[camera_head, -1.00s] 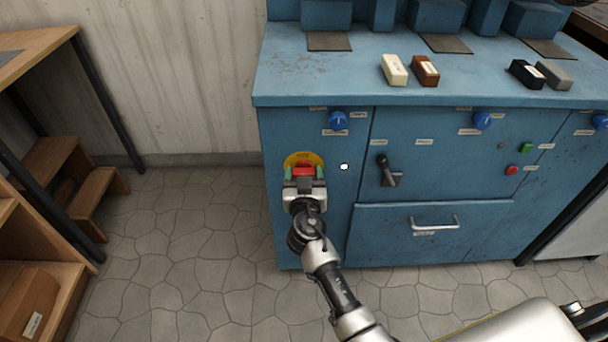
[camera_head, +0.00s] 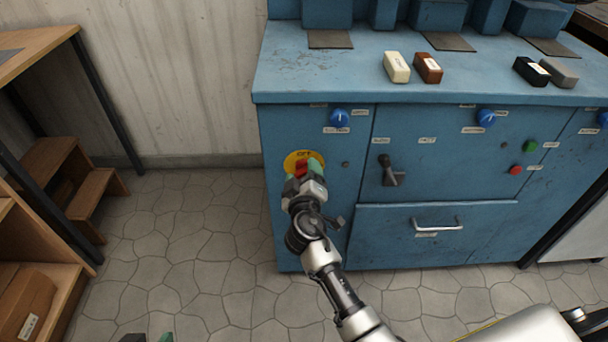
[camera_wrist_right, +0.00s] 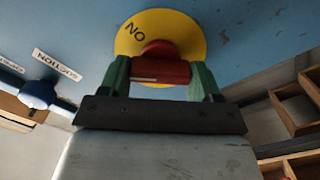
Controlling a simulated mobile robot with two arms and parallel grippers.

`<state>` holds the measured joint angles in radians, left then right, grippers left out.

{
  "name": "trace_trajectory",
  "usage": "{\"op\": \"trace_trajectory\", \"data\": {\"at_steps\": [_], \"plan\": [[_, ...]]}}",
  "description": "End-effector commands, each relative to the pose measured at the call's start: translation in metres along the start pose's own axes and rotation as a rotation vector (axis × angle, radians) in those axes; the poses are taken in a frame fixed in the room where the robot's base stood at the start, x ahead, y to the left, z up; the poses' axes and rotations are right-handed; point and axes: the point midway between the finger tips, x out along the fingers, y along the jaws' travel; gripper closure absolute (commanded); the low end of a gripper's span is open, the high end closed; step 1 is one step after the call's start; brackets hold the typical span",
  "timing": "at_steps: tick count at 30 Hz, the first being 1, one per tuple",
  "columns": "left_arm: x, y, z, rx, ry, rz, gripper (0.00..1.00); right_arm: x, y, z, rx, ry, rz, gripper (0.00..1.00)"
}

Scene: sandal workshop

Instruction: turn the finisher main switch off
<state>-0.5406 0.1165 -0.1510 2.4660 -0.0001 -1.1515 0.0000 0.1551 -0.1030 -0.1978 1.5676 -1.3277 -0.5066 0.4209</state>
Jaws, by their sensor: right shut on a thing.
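The finisher main switch is a red handle (camera_head: 302,166) on a yellow disc (camera_head: 304,154) at the left of the blue machine's front. The handle is tilted in the head view, and OFF shows at the disc's top. My right gripper (camera_head: 304,170) is shut on the handle, tilted with it. In the right wrist view the red handle (camera_wrist_right: 160,72) lies between the green fingers, and ON reads upside down on the yellow disc (camera_wrist_right: 190,35). The handle's lower part is hidden by the gripper. A bit of my left gripper (camera_head: 150,338) shows at the bottom edge.
A small dark lamp (camera_head: 345,164) sits right of the switch. A blue knob (camera_head: 339,118) is above it, and a black lever (camera_head: 388,170) and a drawer handle (camera_head: 437,224) are further right. Wooden steps (camera_head: 75,185) stand left; the floor between is clear.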

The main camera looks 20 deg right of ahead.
Motion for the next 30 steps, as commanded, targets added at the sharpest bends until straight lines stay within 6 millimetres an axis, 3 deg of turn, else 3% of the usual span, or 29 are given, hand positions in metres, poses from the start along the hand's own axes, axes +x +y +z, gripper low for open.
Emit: {"op": "trace_trajectory", "data": {"at_steps": [7, 18, 30], "plan": [[-0.003, -0.001, 0.005, -0.001, -0.040, -0.002, 0.57, 0.001, 0.001, -0.002, -0.235, 0.003, 0.002, 0.60], [-0.014, -0.005, 0.031, -0.005, -0.213, -0.012, 0.57, 0.001, 0.000, -0.002, -0.559, 0.003, 0.002, 0.60], [-0.027, -0.008, 0.053, -0.010, -0.363, -0.019, 0.57, 0.001, -0.002, -0.001, -0.755, 0.002, 0.002, 0.60]]}}
